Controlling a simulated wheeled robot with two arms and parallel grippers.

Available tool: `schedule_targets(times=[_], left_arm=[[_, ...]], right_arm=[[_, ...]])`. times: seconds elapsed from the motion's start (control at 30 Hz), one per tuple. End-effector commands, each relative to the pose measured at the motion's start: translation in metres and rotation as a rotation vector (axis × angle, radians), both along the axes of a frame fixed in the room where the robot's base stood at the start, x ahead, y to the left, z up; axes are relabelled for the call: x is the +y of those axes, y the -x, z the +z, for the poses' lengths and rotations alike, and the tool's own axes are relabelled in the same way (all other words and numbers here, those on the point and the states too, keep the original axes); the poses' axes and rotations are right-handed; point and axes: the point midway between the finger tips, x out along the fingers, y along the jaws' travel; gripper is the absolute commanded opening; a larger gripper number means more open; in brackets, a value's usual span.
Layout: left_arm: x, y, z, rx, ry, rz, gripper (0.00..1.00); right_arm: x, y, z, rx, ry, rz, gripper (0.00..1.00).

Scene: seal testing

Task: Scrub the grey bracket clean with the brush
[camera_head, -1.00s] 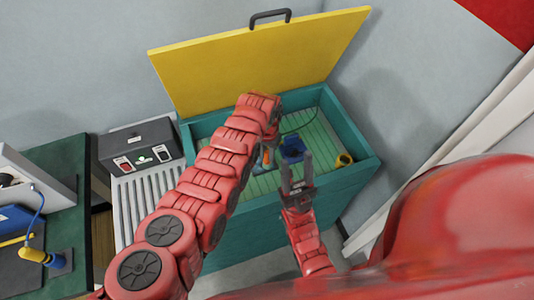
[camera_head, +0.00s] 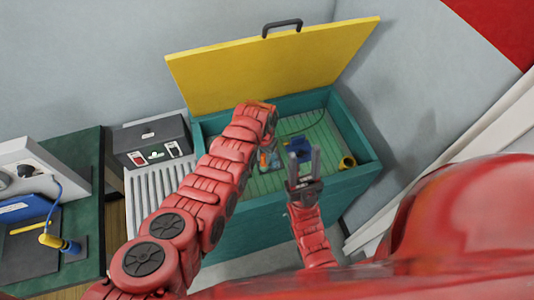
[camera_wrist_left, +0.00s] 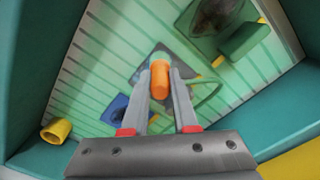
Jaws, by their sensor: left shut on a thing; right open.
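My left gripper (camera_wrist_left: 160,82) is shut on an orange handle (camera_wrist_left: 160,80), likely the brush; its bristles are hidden. It is down inside the teal tub (camera_head: 352,182), where the handle (camera_head: 265,160) shows beside my arm. A grey, angular piece (camera_wrist_left: 142,72) lies just under and around the handle in the left wrist view; it may be the bracket. I cannot tell whether the brush touches it.
The tub has a raised yellow lid (camera_head: 270,65) and a green slatted floor. A blue object (camera_wrist_left: 118,108) and a yellow cup-like piece (camera_head: 347,162) lie in it. A dark plate with a green block (camera_wrist_left: 243,41) is also inside. A switch box (camera_head: 150,142) stands left of the tub.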

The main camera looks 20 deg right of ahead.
Motion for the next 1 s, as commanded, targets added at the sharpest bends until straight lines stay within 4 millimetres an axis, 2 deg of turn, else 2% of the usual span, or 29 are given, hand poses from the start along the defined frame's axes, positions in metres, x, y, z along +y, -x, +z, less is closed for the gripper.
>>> schedule_targets(times=[0.1,0.3,0.47,0.8,1.0], left_arm=[[0.011,0.0,0.004,0.001,-0.001,0.002,0.0],[0.023,0.001,0.0,0.001,-0.001,0.0,0.0],[0.018,0.0,-0.003,-0.001,0.001,-0.001,0.0],[-0.005,0.0,-0.007,-0.002,0.003,-0.001,0.0],[-0.01,0.0,-0.005,0.0,0.001,-0.001,0.0]], right_arm=[[0.0,0.0,0.015,0.0,0.0,0.0,0.46],[0.0,0.0,0.022,0.0,0.0,0.0,0.46],[0.0,0.0,0.013,0.0,0.0,0.0,0.46],[0.0,0.0,-0.017,0.0,0.0,0.0,0.46],[0.0,0.0,-0.02,0.0,0.0,0.0,0.46]])
